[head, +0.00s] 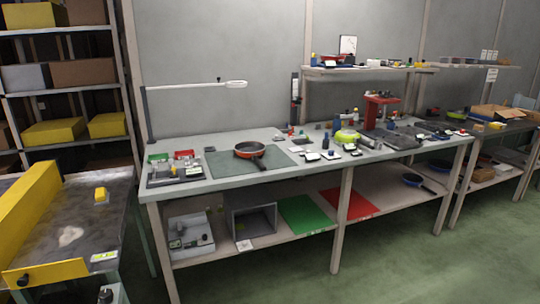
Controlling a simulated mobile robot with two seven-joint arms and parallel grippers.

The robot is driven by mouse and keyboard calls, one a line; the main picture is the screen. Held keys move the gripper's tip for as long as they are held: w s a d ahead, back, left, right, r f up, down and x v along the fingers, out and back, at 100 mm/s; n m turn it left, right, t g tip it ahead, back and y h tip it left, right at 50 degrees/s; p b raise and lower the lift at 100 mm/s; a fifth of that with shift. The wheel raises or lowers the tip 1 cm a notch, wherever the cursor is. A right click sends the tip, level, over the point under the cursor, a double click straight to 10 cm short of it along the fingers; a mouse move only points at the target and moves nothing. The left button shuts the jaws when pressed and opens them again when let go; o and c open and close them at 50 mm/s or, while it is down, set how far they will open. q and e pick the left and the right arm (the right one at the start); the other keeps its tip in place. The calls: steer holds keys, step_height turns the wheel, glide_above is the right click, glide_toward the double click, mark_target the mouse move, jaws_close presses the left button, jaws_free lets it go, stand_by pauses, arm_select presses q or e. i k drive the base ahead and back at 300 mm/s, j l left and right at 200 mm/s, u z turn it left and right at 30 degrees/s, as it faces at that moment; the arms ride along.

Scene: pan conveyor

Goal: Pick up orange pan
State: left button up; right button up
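An orange pan (246,154) with a dark inside and a dark handle (260,164) rests on a grey-green mat (226,170) on the long workbench. Its handle points toward the front of the bench, slightly to the right. Neither of my grippers shows in the head view. Nothing covers the pan.
The workbench (330,168) has small red and green bins (184,154) left of the mat and several small parts to its right. A lamp arm (190,85) reaches over the bench. A conveyor with a yellow side (30,215) stands at left. The green floor in front is clear.

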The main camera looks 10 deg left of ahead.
mark_target(246, 150)
steer(key=i+l+u, duration=0.2)
steer(key=i+u, duration=0.2)
steer(key=i+l+u, duration=0.25)
steer(key=u, duration=0.15)
steer(key=i+l+u, duration=0.6)
steer(key=l+u, duration=0.2)
steer(key=l, duration=0.05)
